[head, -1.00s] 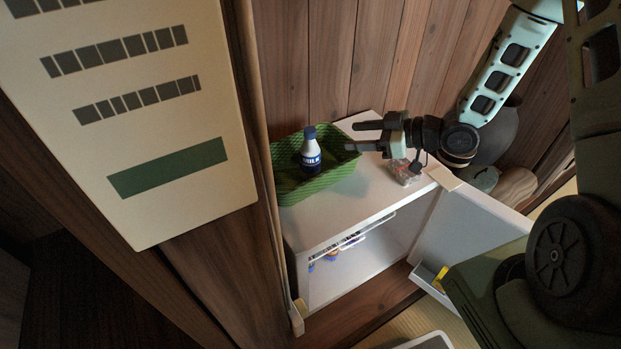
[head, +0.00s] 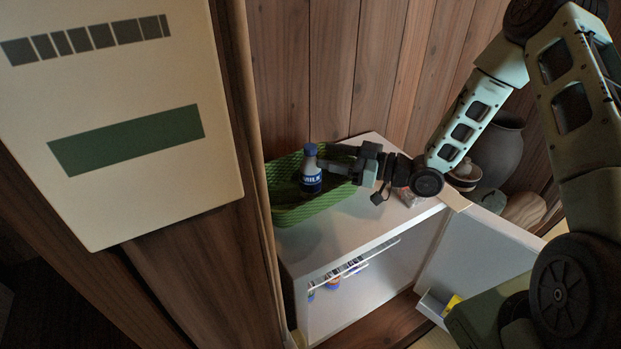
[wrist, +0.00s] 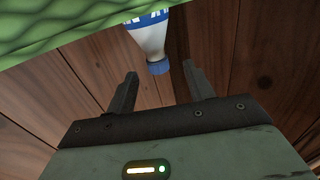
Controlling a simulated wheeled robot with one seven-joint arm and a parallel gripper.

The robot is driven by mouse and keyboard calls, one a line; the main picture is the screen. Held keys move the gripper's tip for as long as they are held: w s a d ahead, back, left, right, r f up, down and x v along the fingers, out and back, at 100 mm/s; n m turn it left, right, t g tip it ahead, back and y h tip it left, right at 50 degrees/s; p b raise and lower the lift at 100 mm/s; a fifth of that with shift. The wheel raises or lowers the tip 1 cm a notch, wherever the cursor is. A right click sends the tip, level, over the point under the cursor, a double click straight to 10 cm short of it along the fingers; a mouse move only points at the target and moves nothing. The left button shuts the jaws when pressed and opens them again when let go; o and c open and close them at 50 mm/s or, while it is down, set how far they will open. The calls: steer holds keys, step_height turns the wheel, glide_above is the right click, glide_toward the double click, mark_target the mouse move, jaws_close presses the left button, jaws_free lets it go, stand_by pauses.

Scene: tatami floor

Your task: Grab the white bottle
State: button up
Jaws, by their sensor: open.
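The white bottle (head: 311,174) has a blue cap and a blue label reading MILK. It stands in the green basket (head: 290,214) on top of a white cabinet. My gripper (head: 328,157) is open and reaches in from the right, with its fingertips close to the bottle's upper part. In the wrist view the bottle (wrist: 150,38) shows upside down, its cap between and just beyond the fingertips of my gripper (wrist: 160,74). I cannot tell whether a finger touches it. Its base is out of frame there.
The white cabinet (head: 345,232) has an open door (head: 480,255) at right and small bottles (head: 333,283) inside. A wooden wall stands close behind the basket. A dark vase (head: 500,150) is at right. A large pale panel (head: 110,190) fills the left foreground.

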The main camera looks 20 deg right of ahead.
mark_target(311, 151)
steer(key=b+x, duration=0.1)
steer(key=x, duration=0.4)
steer(key=shift+w+a+f, duration=0.1)
steer(key=shift+w+a, duration=0.05)
steer(key=shift+w, duration=0.2)
jaws_close()
